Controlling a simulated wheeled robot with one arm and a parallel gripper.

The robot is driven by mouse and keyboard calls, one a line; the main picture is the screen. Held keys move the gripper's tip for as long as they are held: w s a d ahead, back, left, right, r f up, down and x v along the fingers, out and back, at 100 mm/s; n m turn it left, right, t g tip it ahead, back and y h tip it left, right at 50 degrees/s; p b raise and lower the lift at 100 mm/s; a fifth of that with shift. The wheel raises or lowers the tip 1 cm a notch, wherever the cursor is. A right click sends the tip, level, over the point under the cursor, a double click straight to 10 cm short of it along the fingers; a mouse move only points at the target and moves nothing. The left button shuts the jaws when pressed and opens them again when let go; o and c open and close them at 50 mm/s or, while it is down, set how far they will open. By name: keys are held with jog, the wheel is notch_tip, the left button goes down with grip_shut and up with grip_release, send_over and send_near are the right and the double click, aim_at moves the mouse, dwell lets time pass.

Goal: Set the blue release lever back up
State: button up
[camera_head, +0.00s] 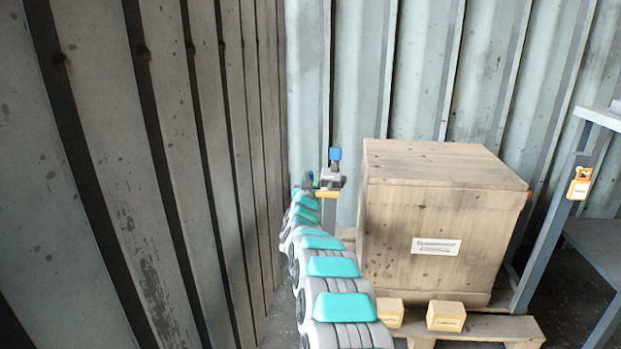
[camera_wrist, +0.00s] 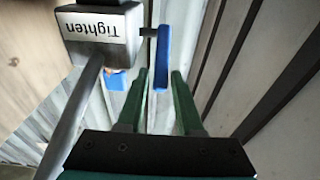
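In the head view my gripper (camera_head: 308,179) is small and partly hidden, just left of the fixture.
The wooden crate (camera_head: 435,235) stands on a pallet right of the fixture. A corrugated wall (camera_head: 150,180) runs close along the left of my arm. A metal frame (camera_head: 555,210) with an orange tag stands at right.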

aim_at(311, 177)
jog(key=shift+s, duration=0.15)
jog(key=s+f, duration=0.1)
jog(key=s, duration=0.6)
jog(key=shift+s+a, duration=0.15)
jog(key=shift+s, duration=0.1)
dwell(0.3)
